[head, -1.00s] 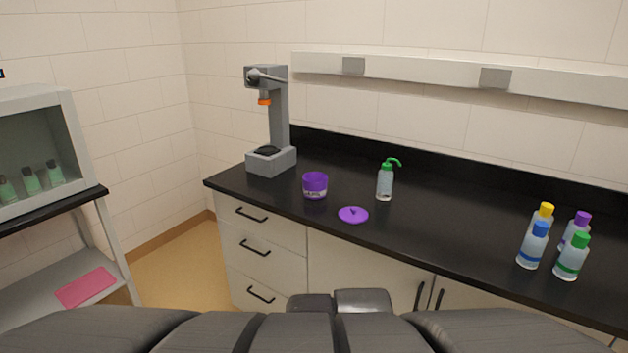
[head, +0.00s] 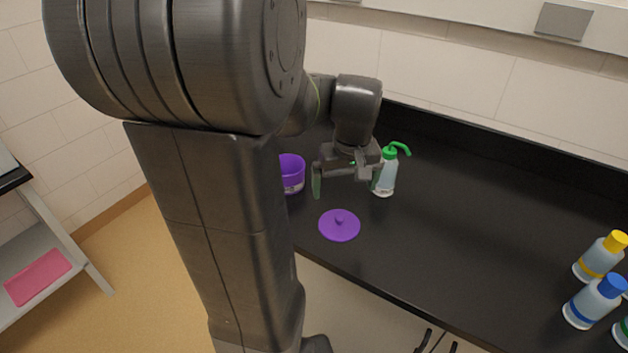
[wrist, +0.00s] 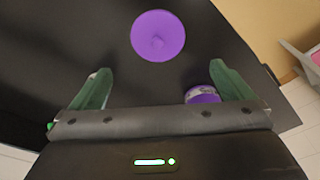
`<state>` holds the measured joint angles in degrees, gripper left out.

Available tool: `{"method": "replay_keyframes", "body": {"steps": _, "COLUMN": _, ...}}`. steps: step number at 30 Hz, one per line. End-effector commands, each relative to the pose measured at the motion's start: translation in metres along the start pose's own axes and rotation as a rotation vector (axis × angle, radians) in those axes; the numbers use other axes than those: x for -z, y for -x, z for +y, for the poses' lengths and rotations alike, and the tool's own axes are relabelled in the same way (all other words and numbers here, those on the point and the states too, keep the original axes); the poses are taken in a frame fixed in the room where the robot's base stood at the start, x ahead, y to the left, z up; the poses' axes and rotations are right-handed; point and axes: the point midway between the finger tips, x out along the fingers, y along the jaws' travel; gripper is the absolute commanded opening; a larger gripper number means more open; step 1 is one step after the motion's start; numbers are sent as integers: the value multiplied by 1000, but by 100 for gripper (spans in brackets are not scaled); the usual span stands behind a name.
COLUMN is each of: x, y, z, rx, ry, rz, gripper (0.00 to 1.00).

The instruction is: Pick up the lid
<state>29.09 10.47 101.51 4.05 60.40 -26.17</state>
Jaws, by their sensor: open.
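My gripper (head: 346,184) is open and empty above the counter, behind the lid in the head view. Its two green fingers show in the wrist view (wrist: 160,82). The purple jar (head: 292,173) stands left of my gripper, partly hidden by my arm; part of it shows beside the right finger in the wrist view (wrist: 202,95).
A wash bottle (head: 386,176) with a green spout stands close to the right finger in the head view. A yellow-capped bottle (head: 598,259) and a blue-capped bottle (head: 594,303) stand at the right. The counter (head: 470,220) between is clear.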

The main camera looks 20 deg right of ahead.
Motion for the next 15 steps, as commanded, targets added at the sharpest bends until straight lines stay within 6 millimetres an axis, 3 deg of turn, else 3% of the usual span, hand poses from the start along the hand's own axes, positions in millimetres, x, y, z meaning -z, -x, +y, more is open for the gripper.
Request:
{"method": "replay_keyframes", "body": {"steps": 5, "x": 3, "y": -10, "z": 6, "rx": 1, "ry": -3, "rz": 1, "gripper": 100}}
{"method": "replay_keyframes", "body": {"steps": 15, "x": 2, "y": -72, "z": 5, "rx": 1, "ry": -2, "rz": -1, "gripper": 100}}
